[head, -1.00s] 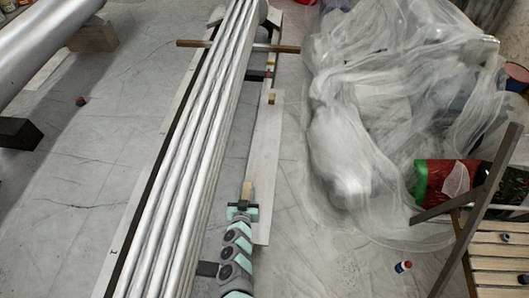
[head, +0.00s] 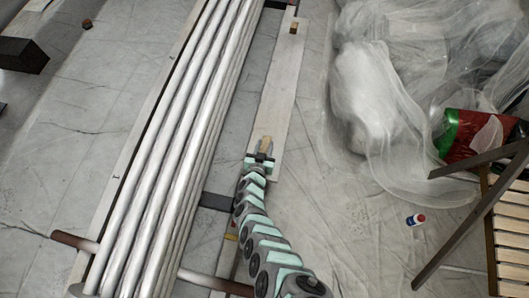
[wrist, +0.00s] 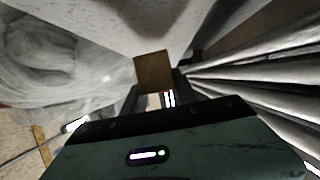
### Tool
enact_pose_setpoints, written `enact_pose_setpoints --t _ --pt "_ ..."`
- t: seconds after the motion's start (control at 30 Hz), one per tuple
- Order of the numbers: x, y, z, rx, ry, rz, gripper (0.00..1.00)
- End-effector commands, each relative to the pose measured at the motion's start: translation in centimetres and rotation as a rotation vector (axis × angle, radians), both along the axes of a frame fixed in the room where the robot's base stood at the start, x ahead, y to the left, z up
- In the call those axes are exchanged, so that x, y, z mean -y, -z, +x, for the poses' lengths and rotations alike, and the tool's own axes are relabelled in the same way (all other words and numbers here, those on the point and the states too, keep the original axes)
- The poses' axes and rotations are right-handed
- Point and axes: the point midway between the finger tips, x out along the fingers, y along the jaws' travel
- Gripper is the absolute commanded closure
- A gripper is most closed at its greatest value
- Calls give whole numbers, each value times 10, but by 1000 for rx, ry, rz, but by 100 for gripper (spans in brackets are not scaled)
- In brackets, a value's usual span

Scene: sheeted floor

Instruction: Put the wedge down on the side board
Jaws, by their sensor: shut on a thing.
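The wedge (head: 266,144) is a small tan wooden block. My gripper (head: 264,154) is shut on it, and it shows between the fingers in the wrist view (wrist: 153,73). The side board (head: 279,95) is a long pale plank beside the bundle of pipes. In the head view the wedge and gripper overlap the near end of this board. I cannot tell whether the wedge touches the board. The wedge's underside is hidden. Another small wooden block (head: 294,27) lies near the far end of the board.
Long silver pipes (head: 190,130) run close along the left of the board, with a dark crosspiece (head: 216,201) jutting out near my arm. Crumpled clear plastic sheeting (head: 375,100) lies to the right. A small bottle (head: 416,219) stands on the floor. The floor between is clear.

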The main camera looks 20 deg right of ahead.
Motion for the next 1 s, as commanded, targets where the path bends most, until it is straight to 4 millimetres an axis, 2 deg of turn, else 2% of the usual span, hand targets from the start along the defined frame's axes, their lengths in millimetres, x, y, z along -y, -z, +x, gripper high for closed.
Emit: enact_pose_setpoints --t 0.33,0.77,0.8,1.0 --pt "0 39 1 -1 -3 1 100" --pt "-3 41 0 -4 -7 2 100" --pt "-2 41 -1 -3 -3 3 63" --pt "-2 41 -1 -3 -4 3 46"
